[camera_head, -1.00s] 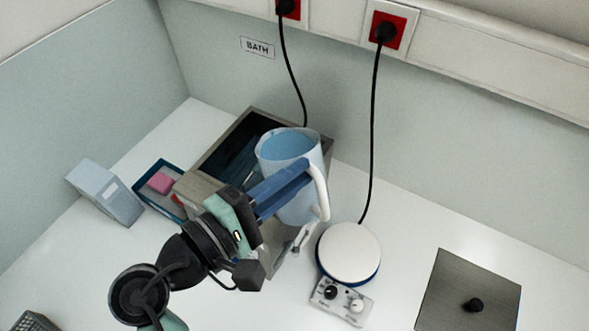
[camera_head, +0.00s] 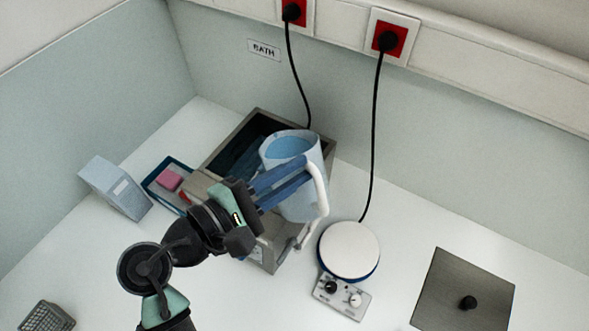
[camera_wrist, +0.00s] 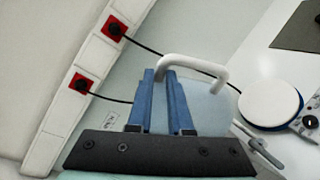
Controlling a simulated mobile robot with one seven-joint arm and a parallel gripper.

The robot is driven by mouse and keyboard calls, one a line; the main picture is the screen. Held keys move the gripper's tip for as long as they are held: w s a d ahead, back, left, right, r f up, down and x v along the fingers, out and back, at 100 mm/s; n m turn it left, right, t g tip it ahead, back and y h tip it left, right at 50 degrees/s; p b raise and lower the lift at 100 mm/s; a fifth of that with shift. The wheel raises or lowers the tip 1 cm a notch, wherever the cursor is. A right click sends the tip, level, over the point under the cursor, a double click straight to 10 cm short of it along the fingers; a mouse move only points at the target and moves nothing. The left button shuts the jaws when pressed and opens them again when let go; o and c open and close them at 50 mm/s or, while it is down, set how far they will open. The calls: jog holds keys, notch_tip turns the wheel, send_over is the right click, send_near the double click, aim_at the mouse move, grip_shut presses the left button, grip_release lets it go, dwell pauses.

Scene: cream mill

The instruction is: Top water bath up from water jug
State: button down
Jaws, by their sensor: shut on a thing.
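The pale blue water jug (camera_head: 302,203) with a white handle is held up at the right part of the water bath, roughly upright, with blue water showing inside its mouth. My gripper (camera_head: 303,172) is shut on the jug at its handle side; the wrist view shows the blue fingers (camera_wrist: 163,100) by the white handle (camera_wrist: 195,64). The water bath (camera_head: 257,117) is a grey open-topped box with a dark inside, partly hidden by the jug and my arm. I cannot tell its water level. No stream of water shows.
A white round plate device (camera_head: 349,250) with a knobbed control box (camera_head: 342,296) stands right of the bath. A grey lid (camera_head: 465,288) with a black knob lies further right. A pale blue box (camera_head: 113,187) and a tray with a pink block (camera_head: 169,179) are left. Cables hang behind.

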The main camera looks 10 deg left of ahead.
aim_at(275, 152)
jog(key=shift+a+f+n, duration=0.1)
jog(key=shift+f+n, duration=0.2)
jog(key=shift+f, duration=0.05)
jog(key=shift+w+a+n+g+p, duration=0.25)
jog(key=shift+n+g+p, duration=0.15)
jog(key=shift+p, duration=0.2)
jog(key=shift+w+a+r+n+g+p, duration=0.2)
jog(key=shift+w+n+p, duration=0.25)
jog(key=shift+p, duration=0.7)
jog(key=shift+w+a+r+n+g+p, duration=0.15)
jog(key=shift+w+a+n+p, duration=0.2)
jog(key=shift+p, duration=0.8)
jog(key=shift+w+a+r+n+g+p, duration=0.15)
jog(key=shift+w+n+p, duration=0.3)
jog(key=shift+p, duration=0.7)
jog(key=shift+w+a+r+n+h+p, duration=0.15)
jog(key=shift+w+a+n+h+p, duration=0.25)
jog(key=shift+p, duration=0.75)
jog(key=shift+w+a+r+n, duration=0.35)
jog(key=shift+w+a+n, duration=0.05)
jog(key=shift+w+n, duration=0.15)
dwell(1.9)
